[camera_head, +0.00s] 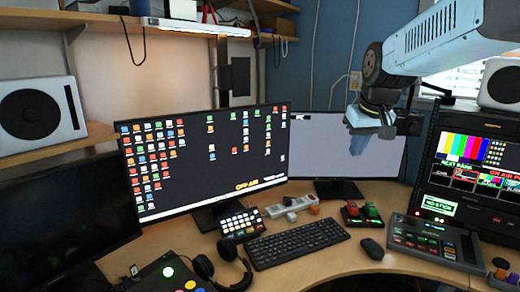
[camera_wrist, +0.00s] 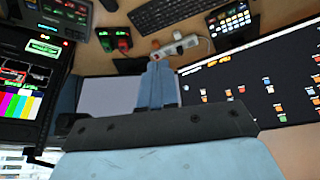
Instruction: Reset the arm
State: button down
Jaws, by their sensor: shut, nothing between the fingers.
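My arm reaches in from the upper right of the head view. My gripper (camera_head: 388,128) hangs in the air in front of the right part of the rear monitor (camera_head: 335,150). In the wrist view my gripper (camera_wrist: 158,66) shows as two pale blue fingers lying together. It is shut with nothing between the fingers and touches nothing that I can see.
The corner desk (camera_head: 330,262) holds a large monitor (camera_head: 215,160), a keyboard (camera_head: 297,243), headphones (camera_head: 228,262), a mouse (camera_head: 372,249), a control panel (camera_head: 436,243) and red and green buttons (camera_head: 362,213). An equipment rack (camera_head: 470,165) stands at the right. Shelves with speakers flank the wall.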

jog(key=s+f+m, duration=0.1)
jog(key=s+f, duration=0.3)
jog(key=s, duration=1.3)
jog(key=shift+s+f+t, duration=0.2)
jog(key=shift+t, duration=0.2)
